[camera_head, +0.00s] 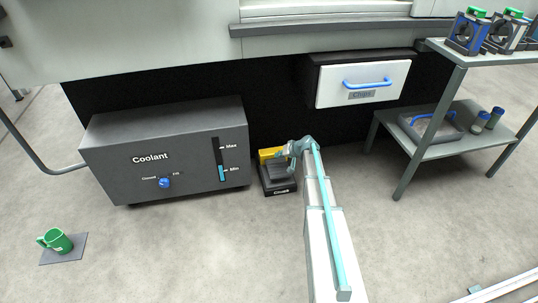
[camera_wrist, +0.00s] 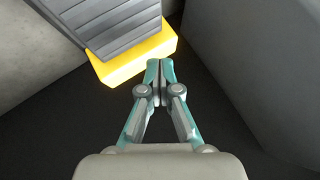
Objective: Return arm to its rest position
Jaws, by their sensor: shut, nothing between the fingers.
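My gripper (camera_head: 281,153) is at the far end of my outstretched arm, low between the coolant tank and the chip drawer. It is just beside a dark foot pedal (camera_head: 277,178) with a yellow part (camera_head: 268,153) at its back. In the wrist view my gripper (camera_wrist: 160,66) has its fingertips together with nothing between them. The yellow edge (camera_wrist: 138,58) and the grey ridged pedal plate (camera_wrist: 122,22) are just beyond the tips; I cannot tell whether they touch.
The grey coolant tank (camera_head: 120,155) stands left, and the white chip drawer (camera_head: 362,82) hangs above right. A green jug (camera_head: 56,240) stands on a mat at the lower left. Open floor lies in front.

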